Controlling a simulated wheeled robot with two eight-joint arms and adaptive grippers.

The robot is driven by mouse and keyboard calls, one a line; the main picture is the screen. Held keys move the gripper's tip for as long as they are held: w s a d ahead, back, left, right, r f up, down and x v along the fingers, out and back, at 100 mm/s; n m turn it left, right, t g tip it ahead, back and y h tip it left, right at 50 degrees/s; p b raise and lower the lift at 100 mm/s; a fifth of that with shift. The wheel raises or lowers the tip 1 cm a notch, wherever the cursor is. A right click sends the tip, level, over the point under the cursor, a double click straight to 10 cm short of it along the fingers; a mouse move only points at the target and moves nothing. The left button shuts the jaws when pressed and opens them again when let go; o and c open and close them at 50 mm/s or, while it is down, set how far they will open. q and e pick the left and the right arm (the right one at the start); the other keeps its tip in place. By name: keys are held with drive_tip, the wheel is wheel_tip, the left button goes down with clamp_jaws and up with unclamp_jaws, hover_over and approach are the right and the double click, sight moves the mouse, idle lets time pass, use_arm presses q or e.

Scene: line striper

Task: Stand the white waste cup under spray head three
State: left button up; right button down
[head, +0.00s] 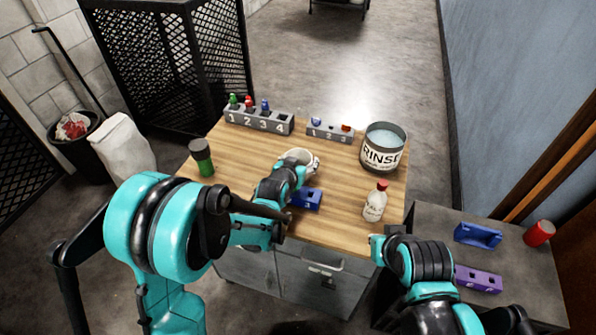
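A white cup (302,156) is at the middle of the wooden table. My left gripper (296,167) is right at the cup and partly covers it. I cannot tell whether its fingers are closed on the cup. A grey block numbered 1 to 4 (258,122) stands at the back left with green, red and blue pieces on it. A smaller grey block numbered 1 to 3 (330,133) is to its right. Which part is spray head three is not clear. My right gripper (378,246) is by the table's front right edge; its fingers are not clear.
A rinse tub (383,157) stands at the back right, a white bottle with a red cap (375,203) in front of it. A blue block (306,199) lies near my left gripper. A dark green jar (201,158) is at the left. A side table (437,218) holds blue, purple and red items.

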use_arm(q)
drive_tip(key=shift+c, duration=0.7)
